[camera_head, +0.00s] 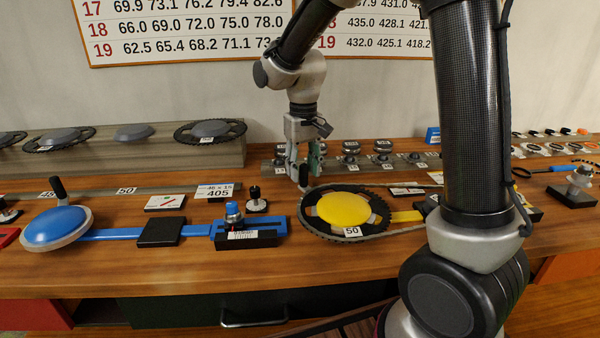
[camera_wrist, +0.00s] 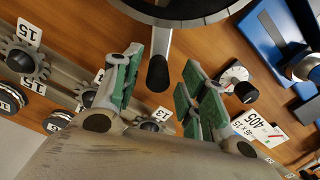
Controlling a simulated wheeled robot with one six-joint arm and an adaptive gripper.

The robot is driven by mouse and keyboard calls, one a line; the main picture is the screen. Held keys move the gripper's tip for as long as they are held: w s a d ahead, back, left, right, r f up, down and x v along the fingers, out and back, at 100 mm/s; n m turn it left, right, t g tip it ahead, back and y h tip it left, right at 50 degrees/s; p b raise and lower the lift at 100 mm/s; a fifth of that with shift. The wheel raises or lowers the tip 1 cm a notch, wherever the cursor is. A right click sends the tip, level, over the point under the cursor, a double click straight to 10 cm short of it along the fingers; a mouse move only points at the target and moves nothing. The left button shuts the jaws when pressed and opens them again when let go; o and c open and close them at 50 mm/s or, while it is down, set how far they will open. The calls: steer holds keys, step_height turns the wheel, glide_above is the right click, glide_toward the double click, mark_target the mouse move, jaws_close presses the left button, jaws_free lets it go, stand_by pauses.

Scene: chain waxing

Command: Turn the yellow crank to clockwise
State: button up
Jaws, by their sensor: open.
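The yellow crank (camera_head: 345,209) is a round yellow disc in a black toothed chainring labelled 50, at the middle of the bench. Its black handle (camera_head: 303,176) stands at the ring's far left edge. In the wrist view the handle (camera_wrist: 158,74) hangs on a silver crank arm (camera_wrist: 163,40) below the dark ring. My gripper (camera_head: 304,163) points down over the handle, with fingers apart. In the wrist view, its green-padded fingers (camera_wrist: 161,62) appear on either side of the handle, with visible gaps. Whether a pad touches it elsewhere, I cannot tell.
A blue crank (camera_head: 55,226) with its own black handle stands at the left, joined to a blue bar and slider (camera_head: 249,233). A small black-knobbed dial (camera_head: 256,200) is left of the yellow crank. Small sprockets (camera_head: 351,160) line a rail behind.

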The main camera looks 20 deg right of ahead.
steer(key=shift+d+f, duration=0.1)
steer(key=shift+f, duration=0.75)
jaws_close()
